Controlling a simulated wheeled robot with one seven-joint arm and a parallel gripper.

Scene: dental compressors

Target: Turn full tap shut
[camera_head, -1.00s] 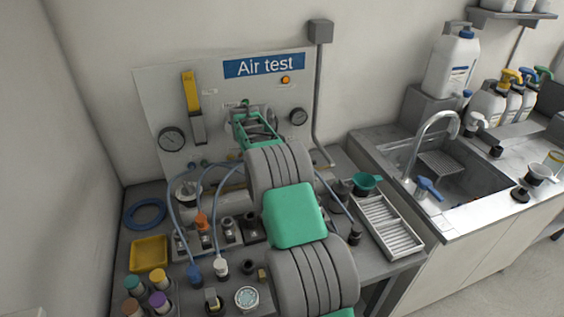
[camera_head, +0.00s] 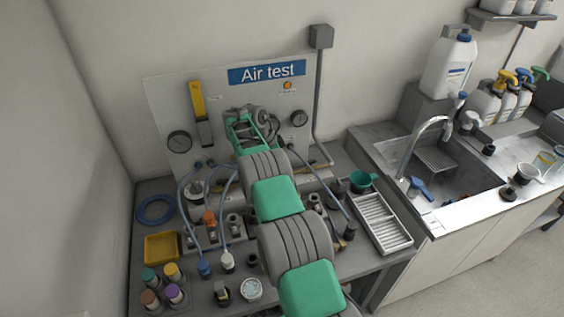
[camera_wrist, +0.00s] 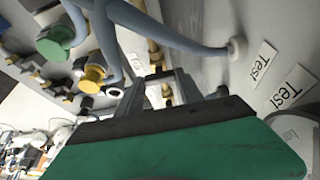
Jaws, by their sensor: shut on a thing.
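My gripper (camera_wrist: 172,90) reaches in to the brass pipework at the foot of the Air test panel (camera_head: 225,105). Its two dark fingers are closed on a small part by the brass pipe (camera_wrist: 155,55), which looks like a tap. The fingers and my green gripper body (camera_wrist: 180,150) hide most of that part, so its handle angle and its label cannot be read. In the head view my own wrist and arm cover the grip spot. No label reading "full" can be made out.
In the wrist view, a green knob (camera_wrist: 54,44) and a yellow knob (camera_wrist: 92,78) stand close by, with grey hoses (camera_wrist: 150,30) beside them. Two "Test" labels (camera_wrist: 263,62) are on the panel. A ribbed tray (camera_head: 382,222) and a sink (camera_head: 455,185) lie to the right.

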